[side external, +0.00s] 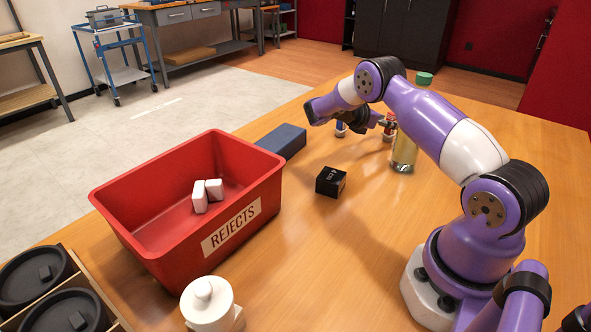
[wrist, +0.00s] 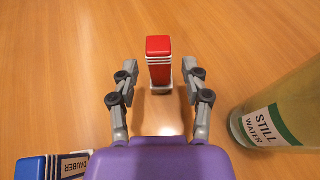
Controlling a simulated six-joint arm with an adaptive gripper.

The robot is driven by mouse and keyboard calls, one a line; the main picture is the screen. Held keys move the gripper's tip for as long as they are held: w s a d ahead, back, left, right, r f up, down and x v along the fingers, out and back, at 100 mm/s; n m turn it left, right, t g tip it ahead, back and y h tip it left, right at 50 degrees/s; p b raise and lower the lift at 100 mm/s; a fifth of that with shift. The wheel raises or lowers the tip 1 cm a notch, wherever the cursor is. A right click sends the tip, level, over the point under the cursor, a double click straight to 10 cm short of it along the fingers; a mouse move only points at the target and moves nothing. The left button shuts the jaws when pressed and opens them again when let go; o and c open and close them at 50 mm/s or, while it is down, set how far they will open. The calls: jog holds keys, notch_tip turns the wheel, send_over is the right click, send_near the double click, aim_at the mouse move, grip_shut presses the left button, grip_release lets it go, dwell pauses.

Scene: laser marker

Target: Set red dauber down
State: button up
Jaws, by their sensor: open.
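The red dauber (wrist: 159,47) has a red cap, white stripes and a pale base. It stands on the wooden table in the wrist view, and in the side view the red dauber (side external: 388,137) shows partly behind my gripper (side external: 384,122). In the wrist view my gripper (wrist: 160,72) is open, with one finger on each side of the dauber and a visible gap at both sides. Its base seems to rest on the table.
A still water bottle (side external: 404,155) stands close to the right of my gripper. A blue dauber (wrist: 32,167) is at the lower left of the wrist view. A black box (side external: 331,181), a dark blue block (side external: 282,141) and the red rejects bin (side external: 157,247) stand nearby.

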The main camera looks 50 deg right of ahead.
jog(key=w+a+r+m+t+y, duration=0.2)
jog(key=w+a+r+m+t, duration=0.15)
jog(key=a+r, duration=0.4)
jog(key=w+a+r+m+t+y, duration=0.25)
jog(key=a+r+t, duration=0.2)
jog(key=a, duration=0.55)
jog(key=s+a+m+t+y, duration=0.1)
jog(key=s+a+m+y, duration=0.2)
jog(key=s+a, duration=0.3)
jog(key=s+a+r+m+t+y, duration=0.1)
jog(key=s+a+m+y, duration=0.3)
jog(key=a, duration=0.9)
jog(key=s+y, duration=0.1)
jog(key=s, duration=0.2)
jog(key=shift+s+m+t, duration=0.15)
jog(key=shift+m+t, duration=0.15)
